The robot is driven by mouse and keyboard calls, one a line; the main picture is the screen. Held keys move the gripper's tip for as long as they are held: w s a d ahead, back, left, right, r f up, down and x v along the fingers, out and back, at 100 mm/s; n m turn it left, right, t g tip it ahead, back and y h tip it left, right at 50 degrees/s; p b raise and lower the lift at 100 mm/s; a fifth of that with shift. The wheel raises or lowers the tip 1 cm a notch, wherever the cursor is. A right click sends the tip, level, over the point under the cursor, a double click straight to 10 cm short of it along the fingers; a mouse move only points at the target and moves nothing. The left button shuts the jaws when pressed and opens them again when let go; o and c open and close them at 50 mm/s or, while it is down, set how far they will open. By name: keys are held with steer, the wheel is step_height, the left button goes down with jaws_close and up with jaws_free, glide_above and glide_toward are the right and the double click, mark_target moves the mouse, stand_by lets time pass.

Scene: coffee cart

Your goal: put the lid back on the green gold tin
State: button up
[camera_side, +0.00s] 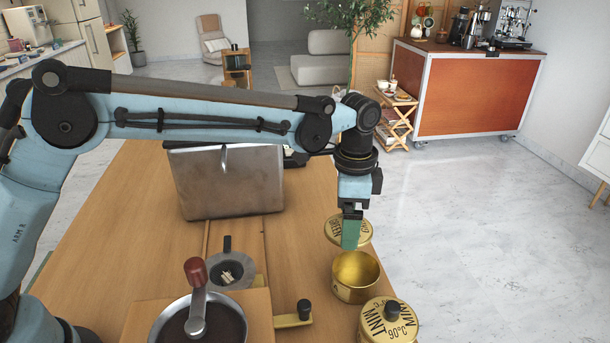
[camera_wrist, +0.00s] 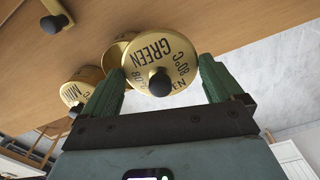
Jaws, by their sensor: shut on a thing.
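The gold lid marked GREEN, with a black knob, shows in the wrist view (camera_wrist: 172,52) and the side view (camera_side: 336,226). My gripper (camera_side: 351,243) is shut on this lid. In the wrist view, its green fingers (camera_wrist: 160,85) hold the lid by opposite sides of the rim, with the knob between them. The open gold tin (camera_side: 355,290) stands on the table, its empty-looking inside visible. The lid is above and just behind the tin in the side view, apart from it. In the wrist view, the lid partly hides the tin (camera_wrist: 112,55).
A closed gold MINT tin (camera_side: 376,323) stands close in front of the open tin. Left of them are a grinder with a red-knobbed crank (camera_side: 197,300) and a brass piece with a black knob (camera_side: 290,321). A metal box (camera_side: 228,185) stands farther back. The table's right edge is near.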

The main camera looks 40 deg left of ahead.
steer(key=s+d+r+n, duration=0.1)
steer(key=s+d+r, duration=0.2)
steer(key=s+d, duration=0.1)
steer(key=shift+w+f, duration=0.15)
steer(key=shift+f, duration=3)
steer(key=shift+f, duration=0.15)
steer(key=o, duration=0.7)
steer(key=shift+r, duration=3.5)
